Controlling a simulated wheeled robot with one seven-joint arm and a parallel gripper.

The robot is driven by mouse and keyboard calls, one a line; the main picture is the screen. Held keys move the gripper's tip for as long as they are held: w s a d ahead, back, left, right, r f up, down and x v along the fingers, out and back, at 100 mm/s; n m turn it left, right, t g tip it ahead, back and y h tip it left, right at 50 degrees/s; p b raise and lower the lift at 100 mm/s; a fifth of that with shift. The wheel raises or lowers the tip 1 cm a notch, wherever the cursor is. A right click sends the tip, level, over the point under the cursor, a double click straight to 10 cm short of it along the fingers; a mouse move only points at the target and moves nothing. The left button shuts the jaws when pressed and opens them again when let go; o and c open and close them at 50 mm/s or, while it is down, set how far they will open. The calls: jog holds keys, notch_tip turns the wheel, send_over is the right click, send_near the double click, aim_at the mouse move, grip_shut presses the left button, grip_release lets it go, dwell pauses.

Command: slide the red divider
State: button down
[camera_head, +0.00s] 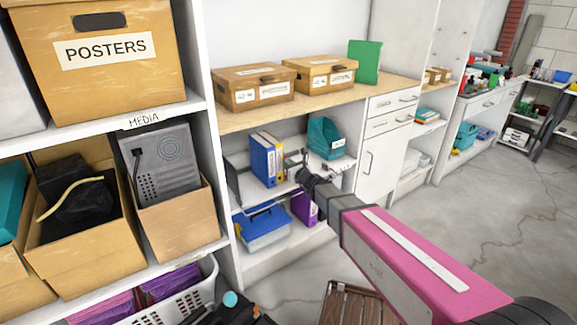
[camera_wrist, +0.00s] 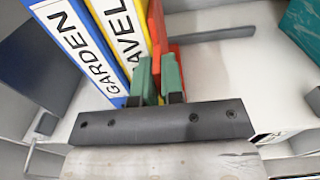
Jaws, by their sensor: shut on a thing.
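The red divider (camera_wrist: 156,33) stands upright on the shelf beside a yellow binder (camera_wrist: 122,25) marked with letters ending "AVEL". A blue binder (camera_wrist: 85,50) labelled "GARDEN" stands to the left of it. My gripper (camera_wrist: 158,78) has its two green fingers closed on the red divider from the front, and the fingers hide part of it. In the head view my gripper (camera_head: 296,163) reaches into the middle shelf of the low cabinet, just right of the binders. The divider is too small there to make out clearly.
A teal file holder (camera_head: 324,138) stands to the right on the same shelf, with bare shelf between. A blue-lidded box (camera_head: 262,230) and a purple file holder (camera_head: 304,208) are on the shelf below. Two cardboard boxes (camera_head: 252,88) (camera_head: 320,74) sit on the countertop above.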

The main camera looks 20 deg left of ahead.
jog(key=c, duration=1.2)
grip_release()
jog(key=shift+c, duration=0.2)
jog(key=shift+d, duration=0.1)
jog(key=v, duration=1)
jog(key=shift+s+d, duration=0.25)
jog(key=shift+s, duration=0.05)
